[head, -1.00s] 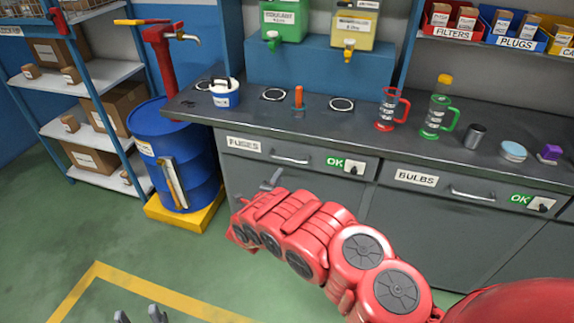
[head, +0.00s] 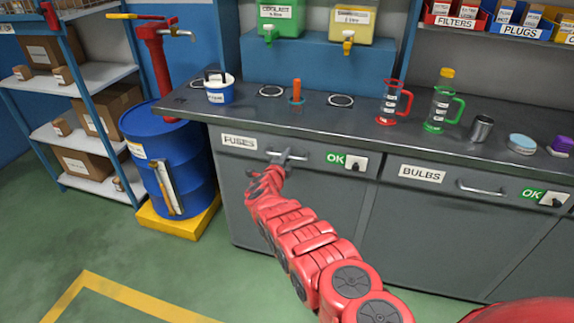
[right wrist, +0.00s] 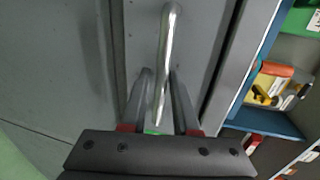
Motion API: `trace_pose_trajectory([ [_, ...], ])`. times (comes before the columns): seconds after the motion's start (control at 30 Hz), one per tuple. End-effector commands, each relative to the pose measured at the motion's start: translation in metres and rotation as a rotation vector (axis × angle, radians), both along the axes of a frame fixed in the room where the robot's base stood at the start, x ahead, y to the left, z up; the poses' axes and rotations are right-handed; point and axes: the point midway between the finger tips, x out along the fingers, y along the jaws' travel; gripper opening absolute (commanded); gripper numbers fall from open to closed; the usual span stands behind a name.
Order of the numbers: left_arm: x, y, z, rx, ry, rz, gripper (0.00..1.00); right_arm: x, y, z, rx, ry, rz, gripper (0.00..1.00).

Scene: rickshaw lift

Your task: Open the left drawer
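The left drawer (head: 317,152), labelled FUSES, is in the grey workbench in the head view, and its front looks flush with the bench. My right gripper (head: 285,156) is at its bar handle, which it partly hides. In the right wrist view the metal handle (right wrist: 168,55) runs between the two fingers of the right gripper (right wrist: 162,85). The fingers are spread on both sides of it, with a gap showing, so the gripper looks open around the bar. My left gripper is not in view.
The BULBS drawer (head: 450,185) is to the right. Cups and a white-blue pot (head: 221,92) stand on the worktop (head: 330,118). A blue barrel (head: 170,155) on a yellow base and a shelf rack (head: 95,75) are at left. The green floor in front is clear.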

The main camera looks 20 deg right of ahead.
Motion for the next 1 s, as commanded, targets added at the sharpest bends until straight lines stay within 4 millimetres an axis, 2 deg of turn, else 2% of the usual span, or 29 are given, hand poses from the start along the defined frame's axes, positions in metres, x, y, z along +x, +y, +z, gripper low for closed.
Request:
trace_pose_trajectory([
  [0.07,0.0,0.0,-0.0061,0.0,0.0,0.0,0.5,0.002,-0.0013,-0.0023,0.0,0.0,0.001,0.29],
  [0.37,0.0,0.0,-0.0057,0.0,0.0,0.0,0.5,0.0032,-0.0018,0.0002,0.0,0.0,0.002,0.29],
  [0.53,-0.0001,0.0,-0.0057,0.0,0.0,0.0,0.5,0.0032,-0.0018,0.0002,0.0,0.0,0.002,0.02],
  [0.57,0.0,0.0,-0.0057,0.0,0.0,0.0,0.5,0.0031,-0.0019,0.0002,-0.001,0.0,0.001,0.0],
  [1.0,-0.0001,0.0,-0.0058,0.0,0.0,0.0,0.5,0.003,-0.0018,-0.0001,0.0,0.0,0.001,0.0],
])
